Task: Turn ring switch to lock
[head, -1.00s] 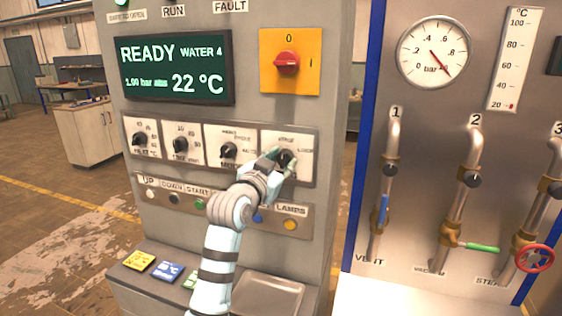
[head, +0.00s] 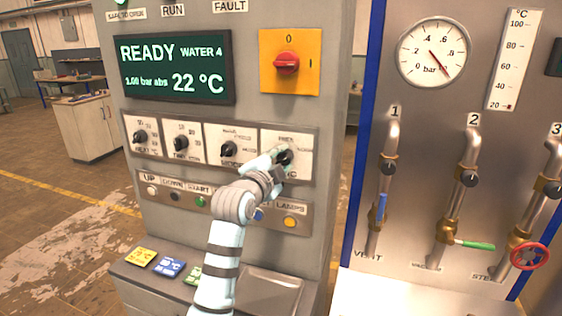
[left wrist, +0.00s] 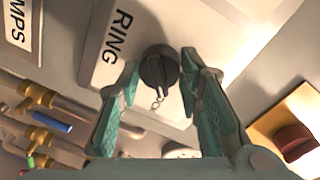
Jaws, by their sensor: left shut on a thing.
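The ring switch (head: 284,157) is a round black knob on a pale plate, rightmost in the row of knobs on the grey console in the head view. In the left wrist view the knob (left wrist: 159,70) sits beside the word RING, with a small chain-like shape next to it. My left gripper (head: 279,162) is at this knob. Its two green-padded fingers (left wrist: 160,64) stand on either side of the knob, shut on it. The fingers partly cover the plate's lettering, and I cannot read the knob's setting. My right gripper is not in view.
Other black knobs, such as the mode knob (head: 229,149), sit to the left. A button row (head: 175,196) lies below, partly behind my arm. A red switch on a yellow plate (head: 304,62) is above. A pipe panel (head: 430,150) stands to the right.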

